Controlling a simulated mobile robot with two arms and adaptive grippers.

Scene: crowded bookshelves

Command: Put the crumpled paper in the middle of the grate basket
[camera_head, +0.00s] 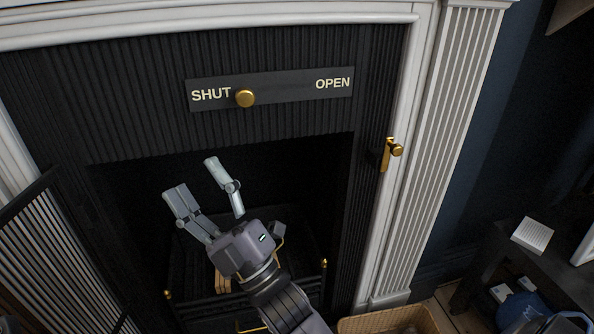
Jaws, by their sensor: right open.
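My right gripper (194,178) is open, its two fingers spread apart with nothing between them. It is in front of the dark fireplace opening, pointing up and to the left. The dark grate basket (197,303) sits low in the fireplace, behind and below my right gripper, with small brass knobs at its front corners. My right gripper and arm hide much of its middle. Light wooden pieces (221,283) show in the grate beside my gripper. I cannot make out any crumpled paper. My left gripper is not in view.
A black slatted screen (62,262) stands at left. A brass handle (391,152) is at right. A wicker basket (365,324) stands at the bottom, and a dark table (522,262) at right.

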